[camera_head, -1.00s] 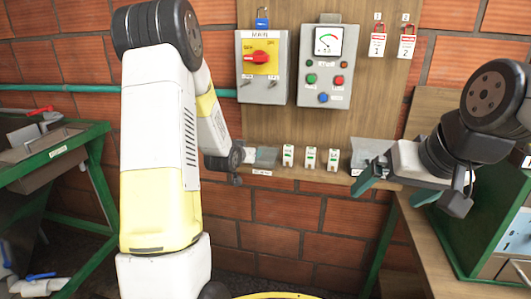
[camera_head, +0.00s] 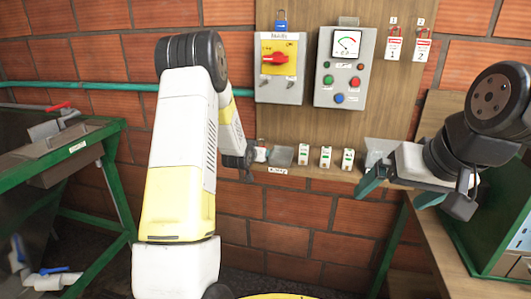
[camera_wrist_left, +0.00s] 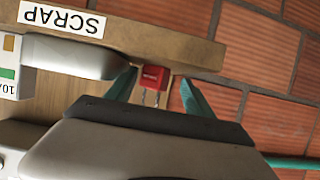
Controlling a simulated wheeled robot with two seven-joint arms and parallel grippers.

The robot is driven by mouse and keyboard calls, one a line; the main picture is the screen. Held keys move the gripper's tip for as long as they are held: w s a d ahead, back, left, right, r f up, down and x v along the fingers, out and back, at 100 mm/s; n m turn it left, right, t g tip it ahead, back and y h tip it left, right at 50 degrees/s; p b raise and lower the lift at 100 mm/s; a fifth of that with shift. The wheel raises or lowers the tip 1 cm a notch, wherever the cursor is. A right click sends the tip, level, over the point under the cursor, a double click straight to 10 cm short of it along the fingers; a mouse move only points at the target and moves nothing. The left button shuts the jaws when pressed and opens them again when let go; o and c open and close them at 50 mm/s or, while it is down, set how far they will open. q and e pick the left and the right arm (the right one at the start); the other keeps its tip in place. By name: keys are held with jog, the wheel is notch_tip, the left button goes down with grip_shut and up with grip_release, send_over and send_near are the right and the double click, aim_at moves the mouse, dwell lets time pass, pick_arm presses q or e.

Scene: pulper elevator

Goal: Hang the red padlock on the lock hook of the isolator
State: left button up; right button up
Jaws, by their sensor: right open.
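The red padlock (camera_wrist_left: 152,77) is a small red block with a pale label and thin metal shackle legs, at the wooden shelf edge in the left wrist view. My left gripper (camera_wrist_left: 158,78) is open, with one green finger on each side of it and gaps showing. Whether the fingers reach its depth is unclear. In the head view the left gripper (camera_head: 248,164) is small, at the shelf's left end. The isolator (camera_head: 292,90) is a grey box with a red handle on a yellow plate; its lock hook is not distinguishable. My right gripper (camera_head: 389,201) is open and empty.
A blue padlock (camera_head: 281,27) hangs above the isolator. A meter box (camera_head: 326,95) is beside it, and red-and-white tags (camera_head: 393,45) hang farther right. A green bench (camera_head: 110,140) is left.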

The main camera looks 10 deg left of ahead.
pick_arm(q)
jog(key=shift+s, duration=0.2)
grip_shut()
jog(key=shift+a+r, duration=0.1)
jog(key=shift+r, duration=0.55)
notch_tip(320, 180, up, 2)
jog(key=shift+r, duration=0.1)
jog(key=s+a+r, duration=0.1)
jog(key=s+a, duration=0.3)
jog(key=s, duration=1)
jog(key=s+d+m+h, duration=0.3)
jog(key=s+d, duration=0.1)
jog(key=d, duration=0.6)
jog(key=shift+s+d+g+h, duration=0.3)
jog(key=shift+h, duration=0.1)
